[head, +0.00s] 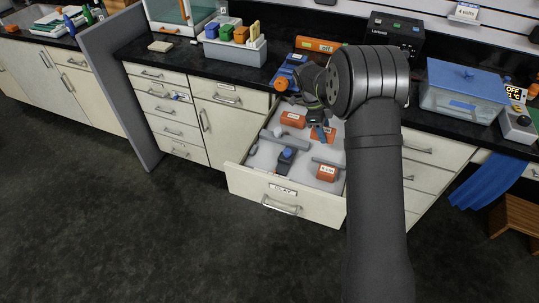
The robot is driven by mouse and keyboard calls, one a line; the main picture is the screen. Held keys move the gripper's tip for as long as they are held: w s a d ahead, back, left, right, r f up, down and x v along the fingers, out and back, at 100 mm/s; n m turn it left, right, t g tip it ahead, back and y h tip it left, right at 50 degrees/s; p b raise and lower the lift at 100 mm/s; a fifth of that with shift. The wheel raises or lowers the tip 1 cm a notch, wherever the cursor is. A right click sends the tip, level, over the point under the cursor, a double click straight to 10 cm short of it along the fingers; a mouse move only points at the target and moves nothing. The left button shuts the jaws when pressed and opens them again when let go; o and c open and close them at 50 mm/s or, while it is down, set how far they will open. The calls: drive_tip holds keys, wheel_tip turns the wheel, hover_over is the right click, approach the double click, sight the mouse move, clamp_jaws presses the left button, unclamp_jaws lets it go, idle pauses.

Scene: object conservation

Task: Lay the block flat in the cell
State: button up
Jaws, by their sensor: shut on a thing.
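An open drawer (255,185) with grey dividers (268,137) forms several cells. Orange labelled blocks lie in it: one at the back left (293,119), one at the front right (327,173), and one beside my gripper (331,133). A dark piece with a blue top (286,156) stands in a front cell. My gripper (317,123) points down over the drawer's back right. It is shut on a small blue block (319,132), partly hidden by the fingers. Whether the block touches the drawer floor I cannot tell. My wrist and forearm hide the drawer's right side.
A dark counter (180,57) runs behind the drawer. On it are a grey bin of coloured items (236,50), a blue and orange device (289,72) near my wrist, and a blue-lidded clear tub (463,88). The floor in front is clear.

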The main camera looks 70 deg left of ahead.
hover_over(271, 157)
drive_tip(key=a, duration=0.1)
drive_tip(key=f, duration=0.7)
drive_tip(key=s+f, duration=0.1)
drive_tip(key=f, duration=0.1)
drive_tip(key=shift+a+f, duration=0.1)
drive_tip(key=shift+f, duration=0.15)
drive_tip(key=shift+f, duration=0.15)
drive_tip(key=o, duration=1.2)
drive_tip(key=v, duration=1.2)
